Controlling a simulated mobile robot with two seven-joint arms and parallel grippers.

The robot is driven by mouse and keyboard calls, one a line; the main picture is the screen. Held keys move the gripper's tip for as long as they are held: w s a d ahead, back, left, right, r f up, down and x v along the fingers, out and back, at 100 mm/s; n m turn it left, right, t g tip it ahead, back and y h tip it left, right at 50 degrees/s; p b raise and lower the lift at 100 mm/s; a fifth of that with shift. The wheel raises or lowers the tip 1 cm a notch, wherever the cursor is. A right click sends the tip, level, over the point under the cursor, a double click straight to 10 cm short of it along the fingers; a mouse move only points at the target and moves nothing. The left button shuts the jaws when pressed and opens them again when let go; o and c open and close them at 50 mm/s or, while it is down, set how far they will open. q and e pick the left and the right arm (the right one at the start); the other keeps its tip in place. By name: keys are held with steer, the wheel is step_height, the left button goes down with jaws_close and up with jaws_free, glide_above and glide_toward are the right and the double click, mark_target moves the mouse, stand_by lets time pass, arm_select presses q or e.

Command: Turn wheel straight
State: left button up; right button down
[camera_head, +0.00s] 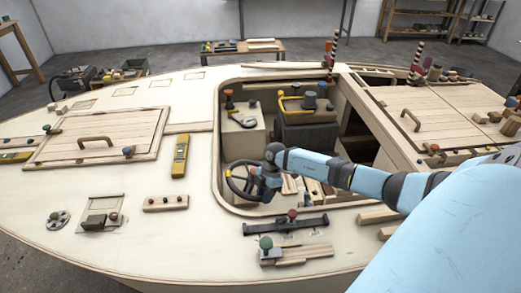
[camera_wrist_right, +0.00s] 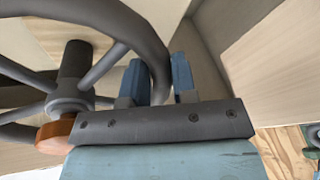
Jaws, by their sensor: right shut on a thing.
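The dark steering wheel (camera_head: 236,183) stands in the cockpit opening of the wooden hull, left of my right gripper. In the right wrist view the wheel (camera_wrist_right: 145,35) shows its thick rim, several grey spokes, a hub and an orange-brown knob (camera_wrist_right: 62,136). My right gripper (camera_head: 262,190) reaches down into the cockpit at the wheel's right side. In the wrist view the blue fingers of my right gripper (camera_wrist_right: 160,78) stand on either side of the rim, shut on it. The far part of the wheel is cut off there. My left gripper is not in view.
Cockpit walls (camera_wrist_right: 275,60) stand close to the right of the gripper. A yellow level (camera_head: 180,156) lies on the deck to the left. A dark bar with knobs (camera_head: 286,225) and a wooden block with a green knob (camera_head: 268,249) lie in front of the cockpit.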

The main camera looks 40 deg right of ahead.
steer(key=shift+d+n, duration=0.2)
steer(key=shift+n, duration=0.2)
steer(key=c, duration=1.2)
jaws_free()
steer(key=shift+d+r, duration=0.15)
steer(key=shift+r, duration=0.1)
steer(key=v, duration=1.3)
steer(key=shift+r, duration=0.2)
steer(key=shift+r, duration=0.1)
